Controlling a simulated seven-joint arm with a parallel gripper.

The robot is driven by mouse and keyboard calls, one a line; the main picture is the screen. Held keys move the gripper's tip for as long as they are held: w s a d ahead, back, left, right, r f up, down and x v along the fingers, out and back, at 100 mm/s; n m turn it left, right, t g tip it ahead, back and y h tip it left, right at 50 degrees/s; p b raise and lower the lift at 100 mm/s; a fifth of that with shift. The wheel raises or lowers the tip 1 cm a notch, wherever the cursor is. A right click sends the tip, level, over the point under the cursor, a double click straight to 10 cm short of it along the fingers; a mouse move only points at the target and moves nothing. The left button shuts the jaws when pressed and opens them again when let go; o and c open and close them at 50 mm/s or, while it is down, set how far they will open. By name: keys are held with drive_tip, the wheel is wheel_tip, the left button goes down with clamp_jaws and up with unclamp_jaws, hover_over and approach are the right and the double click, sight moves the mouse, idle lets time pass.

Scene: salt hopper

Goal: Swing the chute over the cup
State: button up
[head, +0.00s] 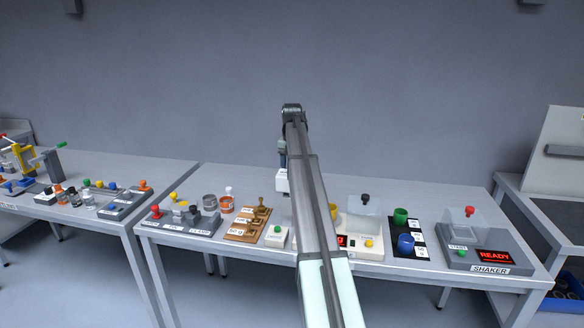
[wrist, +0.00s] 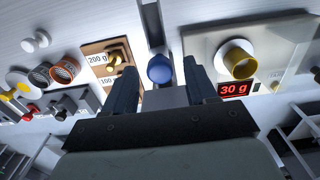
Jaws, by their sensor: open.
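In the wrist view my gripper (wrist: 160,66) is open, with one finger on each side of a round blue knob (wrist: 160,69). I cannot tell whether either finger touches it. A narrow grey bar (wrist: 151,20) shows beyond the knob; I cannot tell whether it is the chute. The yellow cup (wrist: 239,63) stands on a pale scale to the right of the knob, and the scale's display (wrist: 234,90) reads 30 g. In the head view my arm hides most of the hopper (head: 282,181) and part of the yellow cup (head: 334,211).
Left of the gripper is a wooden board (head: 240,236) with brass weights. A box with a green button (head: 277,231) is beside it.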

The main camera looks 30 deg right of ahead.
clamp_jaws()
idle(0.6)
